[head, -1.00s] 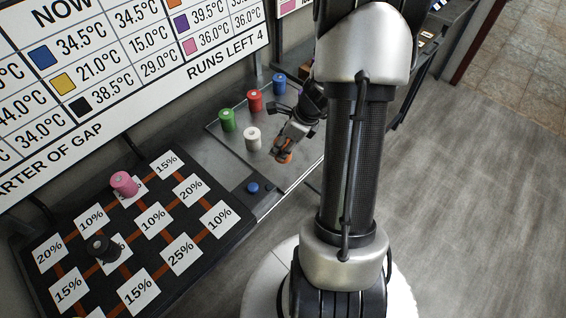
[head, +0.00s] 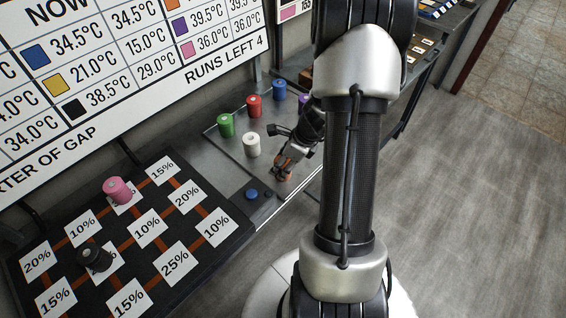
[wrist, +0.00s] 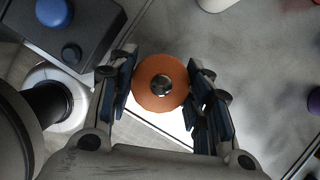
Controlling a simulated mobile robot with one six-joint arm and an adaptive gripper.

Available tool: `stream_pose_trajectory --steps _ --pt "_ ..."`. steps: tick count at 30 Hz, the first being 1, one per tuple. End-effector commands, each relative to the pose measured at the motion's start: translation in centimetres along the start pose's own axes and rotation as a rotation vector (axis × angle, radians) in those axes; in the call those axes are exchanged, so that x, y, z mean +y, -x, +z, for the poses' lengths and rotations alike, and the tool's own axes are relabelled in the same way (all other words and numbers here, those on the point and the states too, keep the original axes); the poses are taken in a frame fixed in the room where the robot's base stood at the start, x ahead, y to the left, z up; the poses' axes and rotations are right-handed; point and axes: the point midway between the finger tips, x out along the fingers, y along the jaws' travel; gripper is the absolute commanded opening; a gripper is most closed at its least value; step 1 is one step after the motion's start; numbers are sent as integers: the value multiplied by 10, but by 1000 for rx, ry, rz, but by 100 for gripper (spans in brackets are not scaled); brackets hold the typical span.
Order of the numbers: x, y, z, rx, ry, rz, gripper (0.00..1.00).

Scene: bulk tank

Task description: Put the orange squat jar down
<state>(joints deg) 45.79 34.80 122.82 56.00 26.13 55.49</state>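The orange squat jar (wrist: 151,97) shows from above in the wrist view, a round orange lid with a dark shiny knob. My gripper (wrist: 160,92) has its fingers closed on either side of it. In the head view my gripper (head: 283,172) is low over the front part of the grey tray (head: 233,161), with only a little orange showing at its tips. The jar's underside is hidden, so I cannot tell whether it touches the tray.
A white jar (head: 251,145), green jar (head: 226,125), red jar (head: 254,106), blue jar (head: 279,90) and purple jar (head: 304,99) stand around the tray. A blue button (head: 251,194) is at front left. A percentage board (head: 190,222) holds pink (head: 117,190) and black (head: 95,257) jars.

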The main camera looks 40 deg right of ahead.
Motion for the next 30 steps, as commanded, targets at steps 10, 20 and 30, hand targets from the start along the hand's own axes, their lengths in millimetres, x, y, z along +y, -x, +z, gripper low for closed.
stream_pose_trajectory --steps 10,20,30 --pt "0 0 0 0 0 0 64" --pt "0 8 2 0 0 -1 64" --pt "-1 80 4 -1 -1 -3 64"
